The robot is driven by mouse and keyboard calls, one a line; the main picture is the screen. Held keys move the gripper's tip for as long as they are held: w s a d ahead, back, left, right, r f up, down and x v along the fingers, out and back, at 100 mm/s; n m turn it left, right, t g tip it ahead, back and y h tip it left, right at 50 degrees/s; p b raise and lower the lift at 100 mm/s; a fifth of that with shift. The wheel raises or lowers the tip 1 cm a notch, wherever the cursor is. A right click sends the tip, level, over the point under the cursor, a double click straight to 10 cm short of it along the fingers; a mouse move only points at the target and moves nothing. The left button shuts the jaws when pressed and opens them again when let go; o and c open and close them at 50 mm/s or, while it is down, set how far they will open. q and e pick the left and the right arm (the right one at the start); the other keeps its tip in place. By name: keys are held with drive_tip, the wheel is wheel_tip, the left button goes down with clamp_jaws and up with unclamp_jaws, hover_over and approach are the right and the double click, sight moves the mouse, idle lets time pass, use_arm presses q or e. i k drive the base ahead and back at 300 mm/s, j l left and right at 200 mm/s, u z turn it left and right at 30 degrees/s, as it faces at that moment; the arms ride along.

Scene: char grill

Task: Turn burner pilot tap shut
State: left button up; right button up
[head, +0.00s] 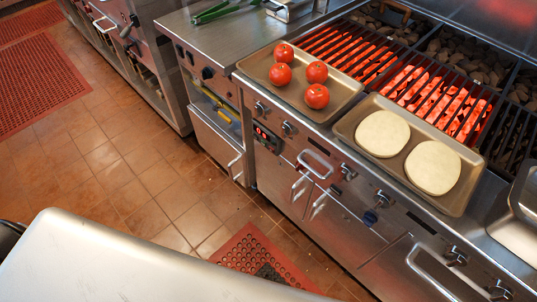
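The char grill (345,190) runs diagonally across the right side with a steel front. I cannot tell which part is the pilot tap. The burners under the grate (435,98) glow orange-red. Neither of my grippers is in view.
A tray with tomatoes (345,97) and a tray with two pale round patties (462,203) rest on the grill's front edge. Door handles (428,275) stick out below the knobs. A red mat (245,250) lies on the tiled floor, which is mostly clear.

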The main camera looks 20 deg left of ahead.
sight(368, 219)
drive_tip(key=j+z, duration=0.1)
drive_tip(key=z, duration=0.65)
